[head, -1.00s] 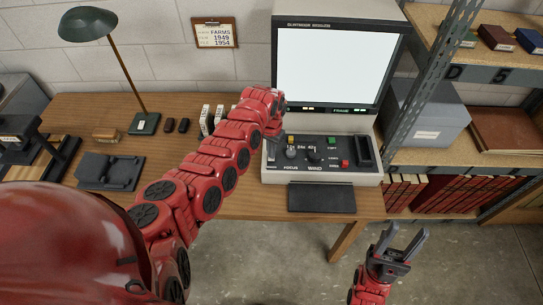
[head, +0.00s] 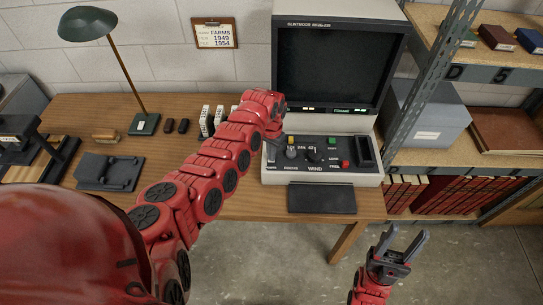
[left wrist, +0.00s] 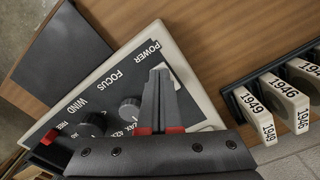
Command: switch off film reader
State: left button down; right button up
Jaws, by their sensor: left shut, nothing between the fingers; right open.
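The film reader (head: 406,22) stands on the wooden desk, and its screen (head: 335,68) is dark. Its control panel (head: 322,172) carries knobs and coloured buttons. My left gripper (head: 276,142) is shut and empty at the panel's left end. My right gripper (head: 406,238) is open and empty, over the floor in front of the shelves.
White film boxes labelled 1949 and 1946 (left wrist: 277,105) stand in a rack close to the left gripper. A green lamp (head: 88,24) and a dark device (head: 108,172) are on the desk's left. A metal shelf (head: 430,70) rises at the right. The floor in front is clear.

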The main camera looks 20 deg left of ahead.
pick_arm(q)
jog(key=shift+w+r+p, duration=0.1)
jog(key=shift+r+p, duration=0.5)
jog(key=shift+r, duration=0.15)
notch_tip(320, 180, up, 2)
jog(key=shift+r+p, duration=0.15)
jog(key=shift+p, duration=0.8)
notch_tip(320, 180, up, 3)
jog(key=shift+p, duration=1.1)
